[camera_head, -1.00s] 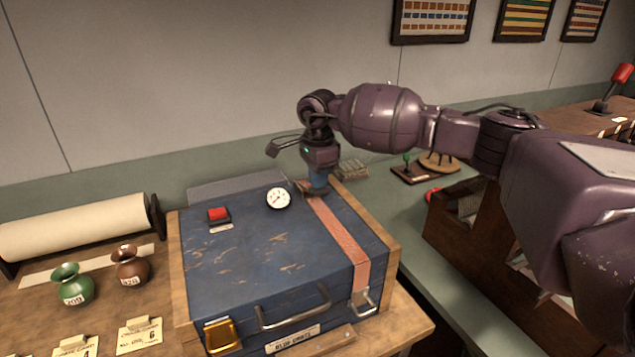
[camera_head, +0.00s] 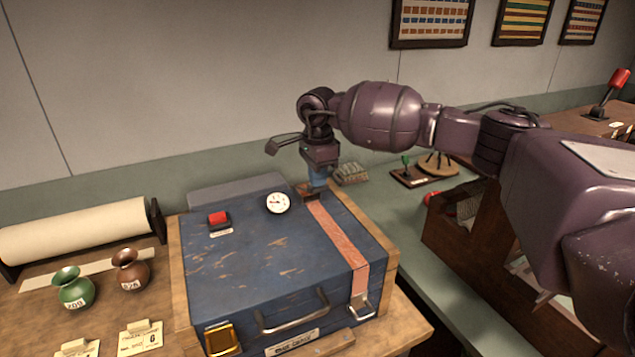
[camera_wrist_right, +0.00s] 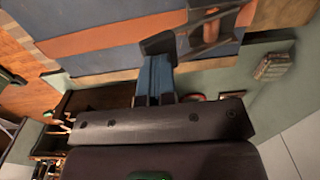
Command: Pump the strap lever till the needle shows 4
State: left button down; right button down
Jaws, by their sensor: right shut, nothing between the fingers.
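A scuffed blue case (camera_head: 255,270) lies closed, with an orange-pink strap (camera_head: 341,245) running over its right side. A dark strap lever (camera_head: 308,191) sits at the strap's far end, partly hidden by my right gripper; the wrist view shows a dark bracket (camera_wrist_right: 208,30) there. A round white gauge (camera_head: 277,203) is on the lid; its figures are too small to read. My right gripper (camera_head: 318,182) points down over the case's far right edge, its blue fingers shut and empty, close by the lever. I cannot tell whether they touch it. My left gripper is out of view.
A red button (camera_head: 218,218) is left of the gauge. A green vase (camera_head: 73,287), a brown vase (camera_head: 130,270) and a paper roll (camera_head: 80,228) stand left of the case. A wooden box (camera_head: 470,235) and green counter lie right.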

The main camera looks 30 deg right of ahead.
jog(key=shift+r+p, duration=1.3)
jog(key=shift+r, duration=1.6)
